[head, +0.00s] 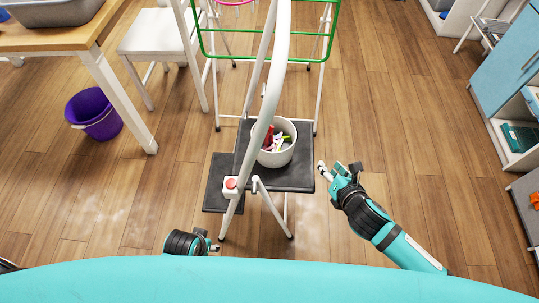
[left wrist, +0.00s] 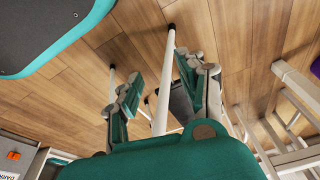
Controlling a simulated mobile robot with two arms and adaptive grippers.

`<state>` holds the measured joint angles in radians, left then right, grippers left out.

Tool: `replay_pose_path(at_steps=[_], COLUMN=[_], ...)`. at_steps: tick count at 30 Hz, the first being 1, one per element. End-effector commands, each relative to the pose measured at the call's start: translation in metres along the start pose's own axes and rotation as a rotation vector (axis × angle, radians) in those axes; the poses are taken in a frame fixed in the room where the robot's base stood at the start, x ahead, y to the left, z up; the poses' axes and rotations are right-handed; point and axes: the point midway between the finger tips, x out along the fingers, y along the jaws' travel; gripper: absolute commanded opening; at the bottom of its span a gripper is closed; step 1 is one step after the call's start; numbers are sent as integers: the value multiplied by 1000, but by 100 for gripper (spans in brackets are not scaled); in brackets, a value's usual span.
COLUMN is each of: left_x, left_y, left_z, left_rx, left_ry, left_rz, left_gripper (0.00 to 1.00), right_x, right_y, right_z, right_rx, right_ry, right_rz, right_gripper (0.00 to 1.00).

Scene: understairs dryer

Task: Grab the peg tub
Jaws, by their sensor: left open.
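The peg tub (head: 290,156) is a white round tub holding red, pink, green and white pegs. It stands upright on the dark upper step of the step stool (head: 296,180), partly hidden behind the stool's white rail. My right gripper (head: 338,170) is just right of the step's edge, apart from the tub; its jaw opening is unclear. The tub is not visible there.
The stool's white rail (head: 268,110) rises left of the tub. A green-edged drying rack (head: 326,32) stands behind. A wooden table (head: 60,38), white chair (head: 160,36) and purple bucket (head: 93,114) are left. Blue cabinets (head: 504,68) are right.

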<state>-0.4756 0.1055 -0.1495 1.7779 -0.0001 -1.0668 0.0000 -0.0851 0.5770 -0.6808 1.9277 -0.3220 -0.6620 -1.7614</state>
Motion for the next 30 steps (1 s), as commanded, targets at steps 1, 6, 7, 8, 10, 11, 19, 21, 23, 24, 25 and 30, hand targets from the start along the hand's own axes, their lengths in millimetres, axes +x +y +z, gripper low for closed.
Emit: replay_pose_path(at_steps=[1,6,7,8,10,11,19,21,23,24,25,30], left_x=[-1,-30,-33,-36,-43,-46,-88,-101,-111,-118,-122,-136], left_y=[0,-2,-2,-2,-2,-2,-4,-5,-5,-5,-5,-5], left_z=[-6,-18,-18,-19,-21,-22,-28,-29,-28,-28,-27,-26], left_rx=[-2,-5,-5,-5,-6,-6,-9,-10,-11,-11,-11,-12], left_ry=[15,31,33,34,38,39,63,71,75,77,80,84], left_rz=[0,-3,-4,-4,-5,-5,-9,-10,-11,-12,-12,-13], left_gripper=[40,40,40,40,40,40,40,40,40,40,40,40], right_x=[-7,-43,-46,-49,-48,-45,10,25,36,42,46,58], right_y=[16,60,64,67,72,73,85,87,89,90,91,94], right_z=[3,21,22,24,26,27,33,34,35,36,36,38], right_rx=[-151,-478,-509,-532,-564,-570,-568,-568,-566,-567,-568,-568], right_ry=[-35,-118,-126,-134,-145,-147,-149,-148,-147,-147,-147,-146], right_rz=[49,134,139,144,150,151,153,152,152,151,151,153], right_gripper=[36,36,36,36,36,36,36,36,36,36,36,36])
